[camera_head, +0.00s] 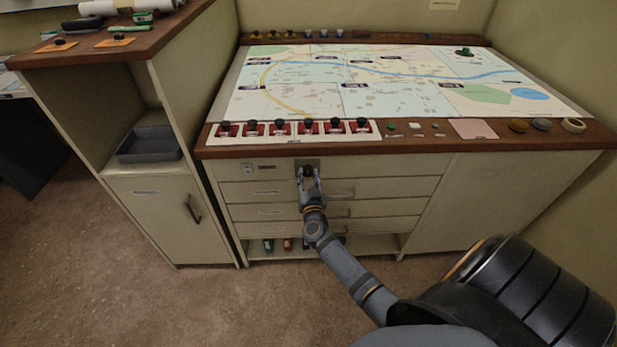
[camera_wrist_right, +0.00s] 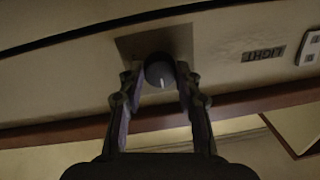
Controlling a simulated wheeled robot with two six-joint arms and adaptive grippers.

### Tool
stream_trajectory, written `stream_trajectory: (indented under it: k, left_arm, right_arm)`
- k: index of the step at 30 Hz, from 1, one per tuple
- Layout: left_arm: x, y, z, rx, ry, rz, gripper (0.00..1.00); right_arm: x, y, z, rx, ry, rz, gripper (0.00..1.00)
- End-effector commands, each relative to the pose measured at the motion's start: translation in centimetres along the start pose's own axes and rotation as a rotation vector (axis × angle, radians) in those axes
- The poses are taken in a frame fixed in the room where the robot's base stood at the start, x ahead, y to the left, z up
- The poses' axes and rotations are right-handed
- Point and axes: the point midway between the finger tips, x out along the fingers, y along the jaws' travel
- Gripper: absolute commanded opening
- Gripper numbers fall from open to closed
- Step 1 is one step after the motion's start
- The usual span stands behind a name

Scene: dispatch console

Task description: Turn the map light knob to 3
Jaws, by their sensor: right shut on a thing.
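The map light knob (camera_wrist_right: 159,70) is dark and round with a pale pointer line, on a plate on the front of the map console. In the right wrist view the line points toward the bottom of the picture. My right gripper (camera_wrist_right: 160,80) is shut on the knob, one finger on each side. In the head view the knob (camera_head: 307,170) shows as a dark spot at the tip of my right gripper (camera_head: 308,176). A "LIGHT" label (camera_wrist_right: 263,55) appears upside down beside the plate. No scale numbers are readable. My left gripper is out of view.
The map table (camera_head: 219,136) has a row of red-based pieces (camera_head: 308,127) along its front edge, above the knob. Drawers (camera_head: 390,188) lie under and beside my right arm. A cabinet (camera_head: 150,200) with a grey tray (camera_head: 150,145) stands at left. The floor in front is clear.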

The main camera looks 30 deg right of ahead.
Motion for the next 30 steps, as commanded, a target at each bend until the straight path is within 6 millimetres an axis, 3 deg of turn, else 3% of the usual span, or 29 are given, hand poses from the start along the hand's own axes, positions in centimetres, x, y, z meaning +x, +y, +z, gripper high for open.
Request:
stream_trajectory:
  k: [11,30]
  left_arm:
    - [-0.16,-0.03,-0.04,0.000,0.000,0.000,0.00]
    - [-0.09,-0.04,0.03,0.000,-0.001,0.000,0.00]
  right_arm:
    - [-0.02,-0.01,-0.01,0.089,0.005,-0.001,0.02]
    - [-0.03,-0.01,0.21,0.658,0.038,-0.007,0.02]
